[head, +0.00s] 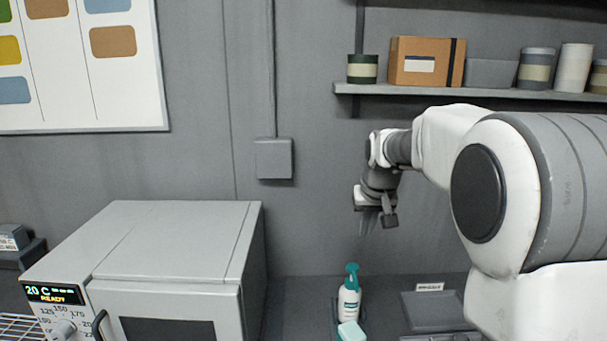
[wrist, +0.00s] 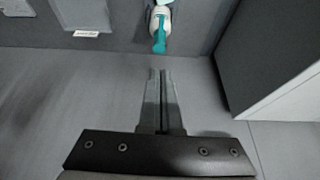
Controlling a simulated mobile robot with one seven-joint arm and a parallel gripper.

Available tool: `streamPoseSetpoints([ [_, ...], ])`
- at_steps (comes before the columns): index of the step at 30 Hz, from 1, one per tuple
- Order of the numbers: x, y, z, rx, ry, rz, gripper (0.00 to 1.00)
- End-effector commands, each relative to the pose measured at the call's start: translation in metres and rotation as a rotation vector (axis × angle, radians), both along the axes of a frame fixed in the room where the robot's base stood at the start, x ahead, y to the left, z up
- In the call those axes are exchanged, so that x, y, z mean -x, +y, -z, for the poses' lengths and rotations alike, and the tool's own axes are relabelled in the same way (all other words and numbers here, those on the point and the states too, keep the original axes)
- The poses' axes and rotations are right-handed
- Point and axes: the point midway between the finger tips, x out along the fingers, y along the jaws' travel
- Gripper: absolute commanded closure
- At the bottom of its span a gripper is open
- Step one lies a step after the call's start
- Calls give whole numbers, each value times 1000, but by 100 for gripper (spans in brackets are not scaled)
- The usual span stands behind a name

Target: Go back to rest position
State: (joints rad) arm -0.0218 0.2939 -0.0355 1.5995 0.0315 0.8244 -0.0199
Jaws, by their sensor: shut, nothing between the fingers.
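My gripper (head: 368,222) hangs pointing down in front of the grey wall, above the back of the counter. In the wrist view its two long fingers (wrist: 162,75) are together with nothing between them. A white spray bottle with a teal head (head: 351,295) stands upright below my gripper and apart from it. The bottle's teal nozzle (wrist: 159,40) also shows at the top of the wrist view. A pale teal block, perhaps a sponge (head: 351,332), is in front of the bottle.
A grey oven (head: 170,245) with a lit display reading 20 C and READY fills the lower left. A wall shelf (head: 470,91) at upper right holds a cardboard box (head: 420,62) and several cans. A grey tray (head: 433,309) lies right of the bottle. A wall box (head: 273,158) is mounted left of my gripper.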

Motion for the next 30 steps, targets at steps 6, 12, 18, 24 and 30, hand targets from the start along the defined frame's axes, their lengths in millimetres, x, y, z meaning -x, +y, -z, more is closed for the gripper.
streamPoseSetpoints([
  [6,74,0,-32,-4,-19,-1,100],
  [12,142,1,-44,-5,-31,-1,100],
  [18,210,1,-42,-3,-44,-3,100],
  [24,273,1,-26,3,-57,-3,100],
  [30,319,1,-5,9,-65,-4,100],
])
